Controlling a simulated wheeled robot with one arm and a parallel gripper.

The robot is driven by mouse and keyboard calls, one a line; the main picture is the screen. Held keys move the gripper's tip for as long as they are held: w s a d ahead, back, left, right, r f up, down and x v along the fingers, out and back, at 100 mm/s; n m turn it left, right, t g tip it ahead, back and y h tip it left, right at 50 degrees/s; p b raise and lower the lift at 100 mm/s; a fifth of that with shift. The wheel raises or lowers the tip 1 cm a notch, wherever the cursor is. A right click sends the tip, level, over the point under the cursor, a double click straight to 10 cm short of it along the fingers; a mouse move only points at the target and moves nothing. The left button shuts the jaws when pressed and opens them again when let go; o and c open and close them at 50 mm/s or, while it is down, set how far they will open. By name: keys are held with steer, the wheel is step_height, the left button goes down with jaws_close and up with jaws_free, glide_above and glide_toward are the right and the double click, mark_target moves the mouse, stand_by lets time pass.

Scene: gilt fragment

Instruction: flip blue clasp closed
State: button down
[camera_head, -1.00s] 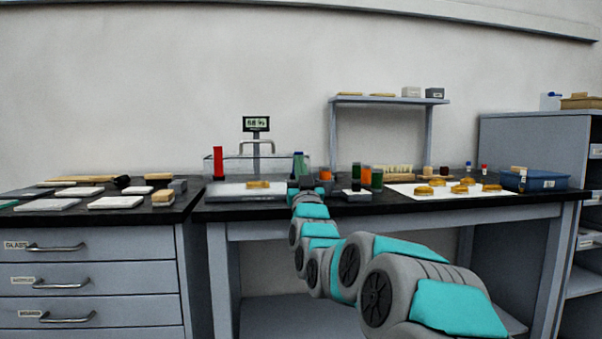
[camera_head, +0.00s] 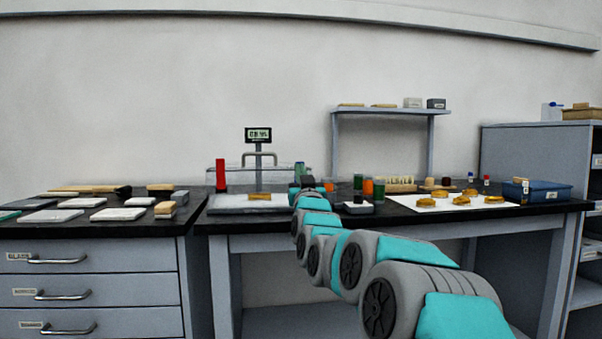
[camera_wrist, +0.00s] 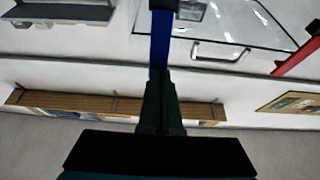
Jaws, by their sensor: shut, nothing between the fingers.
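The blue clasp (camera_wrist: 161,42) shows in the wrist view as an upright blue bar at the edge of a clear-lidded case (camera_wrist: 205,22). In the head view the case (camera_head: 232,172) stands on the bench, and the clasp at its right end is small and partly hidden behind my arm. My gripper (camera_head: 308,181) is at the case's right front corner. In the wrist view my gripper's dark fingers (camera_wrist: 160,78) are shut, in line with the clasp and overlapping its end. I cannot tell whether they touch it.
A red clasp (camera_head: 220,175) stands up at the case's left end. A white slab with a gold piece (camera_head: 260,197) lies before the case. Green and orange jars (camera_head: 368,187) stand right of my gripper. A shelf (camera_head: 388,111) is behind.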

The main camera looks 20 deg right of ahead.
steer(key=w+r+g, duration=0.1)
steer(key=g+p, duration=0.1)
steer(key=shift+w+d+r+g+y, duration=0.25)
steer(key=shift+w+r+g+y, duration=0.05)
steer(key=shift+w+r+y, duration=0.1)
steer(key=r+b+v, duration=0.1)
steer(key=r+v, duration=0.1)
steer(key=v, duration=1.1)
steer(key=shift+s+a+r, duration=0.15)
steer(key=shift+s+r, duration=0.2)
steer(key=shift+s, duration=0.3)
steer(key=shift+f, duration=0.1)
